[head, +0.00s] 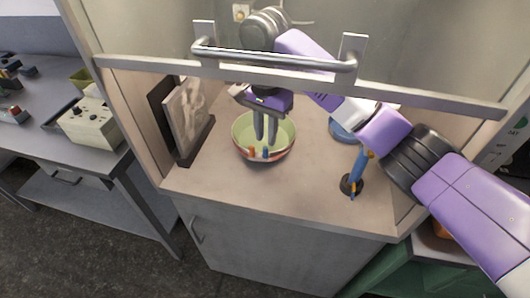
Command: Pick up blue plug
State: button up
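A small blue piece (265,153), which looks like the blue plug, is at the near side of a pale green bowl-like pan (240,132). It is too small to make out its shape. A small orange piece (253,151) is just left of it. The fingertips are just above and behind the blue piece in the picture. Nothing shows between the fingers.
A metal bar handle (275,58) and sash cross in front of my arm. A blue upright tool (358,168) on a dark base and a blue round dish (340,132) stand right of the pan. A framed panel (188,115) stands left. The front counter is clear.

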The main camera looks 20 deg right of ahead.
aim_at(265, 148)
notch_tip(265, 148, down, 6)
jog(key=shift+w+r+p, duration=0.1)
jog(key=shift+w+p, duration=0.05)
jog(key=shift+p, duration=0.15)
jog(key=shift+c, duration=0.2)
grip_shut()
